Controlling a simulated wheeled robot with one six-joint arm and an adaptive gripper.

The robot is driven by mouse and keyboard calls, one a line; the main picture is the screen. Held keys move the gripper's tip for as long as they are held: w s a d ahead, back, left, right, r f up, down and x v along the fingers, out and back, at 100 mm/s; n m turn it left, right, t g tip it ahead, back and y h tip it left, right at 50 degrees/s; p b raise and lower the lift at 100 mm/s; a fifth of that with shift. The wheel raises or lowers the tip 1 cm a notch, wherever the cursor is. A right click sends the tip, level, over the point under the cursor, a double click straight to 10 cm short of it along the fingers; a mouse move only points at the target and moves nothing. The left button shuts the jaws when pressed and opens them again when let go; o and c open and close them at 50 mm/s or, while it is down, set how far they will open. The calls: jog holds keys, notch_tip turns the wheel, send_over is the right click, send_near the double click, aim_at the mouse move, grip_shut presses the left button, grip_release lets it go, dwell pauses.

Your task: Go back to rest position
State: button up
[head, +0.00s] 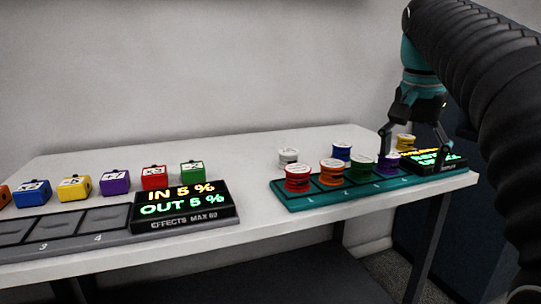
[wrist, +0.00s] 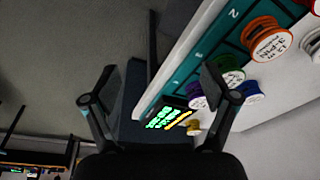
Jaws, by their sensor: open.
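My gripper (head: 414,137) hangs at the right end of the white table in the head view, its fingers apart around the area of a small display. In the wrist view my gripper (wrist: 165,88) is open with nothing between its fingertips. Cable spools stand on and behind a teal tray (head: 317,200): a red spool (head: 297,178), an orange spool (head: 331,172), a green spool (head: 361,167) and a purple spool (head: 387,163) in its row. A white spool (head: 288,157), a blue spool (head: 341,151) and a yellow spool (head: 405,142) stand behind.
A grey panel (head: 60,239) with empty pads and a lit display (head: 184,205) lies at the left. Several coloured blocks, including a red block (head: 154,177), stand behind it. A wall backs the white table (head: 250,147). Free tabletop lies between the blocks and the spools.

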jog(key=s+a+f+n+t, duration=0.1)
jog(key=s+a+f+n, duration=0.1)
jog(key=s+f, duration=0.3)
jog(key=s+a+f+n+t, duration=0.1)
jog(key=s+a+f+n, duration=0.2)
jog(key=s+f, duration=0.3)
jog(key=s+a+f+n+t+y, duration=0.1)
jog(key=s+a+f+n, duration=0.2)
jog(key=f, duration=1.1)
jog(key=s+a, duration=0.1)
jog(key=s, duration=0.1)
jog(key=shift+s+a+t, duration=0.15)
jog(key=shift+s+t, duration=0.15)
jog(key=shift+f, duration=0.1)
